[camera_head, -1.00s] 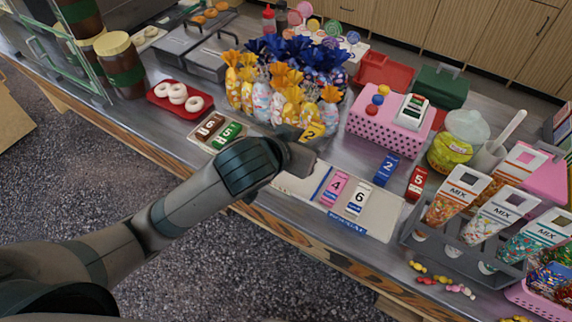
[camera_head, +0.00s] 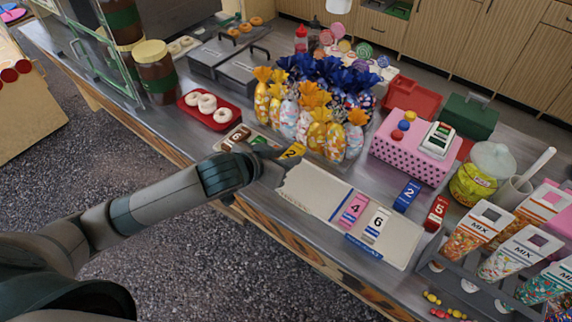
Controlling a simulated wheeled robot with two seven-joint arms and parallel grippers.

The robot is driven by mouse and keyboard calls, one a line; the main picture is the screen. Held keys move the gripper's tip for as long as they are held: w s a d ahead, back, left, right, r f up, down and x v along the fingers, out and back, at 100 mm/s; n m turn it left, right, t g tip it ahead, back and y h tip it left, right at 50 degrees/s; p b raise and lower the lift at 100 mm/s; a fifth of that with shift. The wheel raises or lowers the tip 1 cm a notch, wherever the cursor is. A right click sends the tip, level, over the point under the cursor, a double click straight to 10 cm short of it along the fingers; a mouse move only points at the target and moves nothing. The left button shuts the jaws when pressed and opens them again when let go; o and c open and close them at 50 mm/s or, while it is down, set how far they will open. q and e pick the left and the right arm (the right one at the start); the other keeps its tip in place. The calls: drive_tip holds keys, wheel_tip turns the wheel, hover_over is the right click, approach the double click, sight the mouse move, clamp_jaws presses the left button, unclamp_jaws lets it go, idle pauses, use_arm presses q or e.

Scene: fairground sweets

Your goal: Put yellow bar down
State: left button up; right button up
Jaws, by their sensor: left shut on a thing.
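The yellow bar (camera_head: 292,151), marked with a dark 2, is at the tip of my left gripper (camera_head: 277,153). The gripper is shut on it, and its fingers are partly hidden by the wrist. The bar is close to the counter top, in front of the wrapped bags; I cannot tell whether it touches a surface. Left of the gripper, a brown bar (camera_head: 236,136) lies on a pale board. The green bar beside it (camera_head: 259,141) is mostly hidden behind my gripper. My right gripper is not in view.
A white board (camera_head: 313,191) holds a pink bar (camera_head: 353,209) and a white bar (camera_head: 377,224). Blue (camera_head: 407,196) and red (camera_head: 436,213) bars lie right of it. Wrapped sweet bags (camera_head: 315,125) stand close behind the gripper. A red tray (camera_head: 221,121) holds doughnuts.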

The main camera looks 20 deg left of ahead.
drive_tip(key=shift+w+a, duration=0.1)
use_arm(q)
drive_tip(key=shift+f, duration=0.1)
drive_tip(key=shift+f, duration=0.2)
wheel_tip(320, 180, down, 3)
drive_tip(key=shift+r+p, duration=0.1)
drive_tip(key=shift+p, duration=0.25)
drive_tip(key=shift+f, duration=0.35)
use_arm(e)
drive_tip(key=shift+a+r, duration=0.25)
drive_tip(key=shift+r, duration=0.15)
use_arm(q)
drive_tip(key=shift+f, duration=0.6)
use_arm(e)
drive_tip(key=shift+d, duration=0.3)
use_arm(q)
drive_tip(key=o, duration=1.1)
